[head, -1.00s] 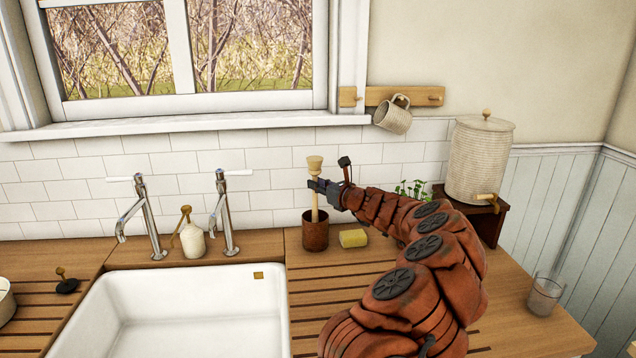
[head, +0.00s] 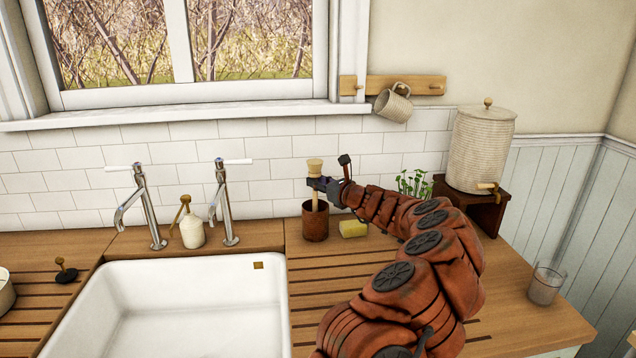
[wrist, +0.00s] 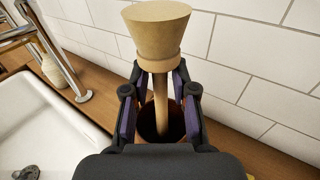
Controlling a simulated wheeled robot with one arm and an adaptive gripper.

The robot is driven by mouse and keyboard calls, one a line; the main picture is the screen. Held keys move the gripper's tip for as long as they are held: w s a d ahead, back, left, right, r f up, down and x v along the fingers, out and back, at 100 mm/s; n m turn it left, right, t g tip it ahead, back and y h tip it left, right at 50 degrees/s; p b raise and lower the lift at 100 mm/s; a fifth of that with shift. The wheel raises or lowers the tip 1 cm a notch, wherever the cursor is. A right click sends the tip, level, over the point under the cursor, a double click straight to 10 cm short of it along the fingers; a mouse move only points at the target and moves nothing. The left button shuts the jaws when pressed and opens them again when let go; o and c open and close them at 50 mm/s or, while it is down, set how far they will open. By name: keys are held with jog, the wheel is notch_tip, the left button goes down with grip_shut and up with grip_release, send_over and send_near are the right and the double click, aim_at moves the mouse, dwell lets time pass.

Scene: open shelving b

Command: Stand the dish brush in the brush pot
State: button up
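The dish brush (head: 315,167) stands head up, with its pale wooden head on top and its handle running down into the brown brush pot (head: 315,224). The pot is on the wooden counter right of the sink. The handle's lower end is hidden inside the pot. My gripper (head: 318,185) is above the pot rim, its fingers on either side of the handle. In the wrist view the brush head (wrist: 157,30) is near the camera, and small gaps show between the handle and the open fingers (wrist: 160,100). The dark pot opening (wrist: 172,122) lies below.
A yellow sponge (head: 353,229) lies just right of the pot. Two taps, a soap bottle (head: 191,228) and the white sink (head: 180,310) are to the left. A drinking glass (head: 546,284) and a crock (head: 480,150) stand to the right. The tiled wall is close behind.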

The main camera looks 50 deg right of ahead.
jog(key=shift+o, duration=1.3)
jog(key=shift+s, duration=0.15)
jog(key=s+a, duration=0.1)
jog(key=s, duration=1)
jog(key=shift+s+a+r, duration=0.2)
jog(key=shift+s+r, duration=0.1)
jog(key=shift+r, duration=0.15)
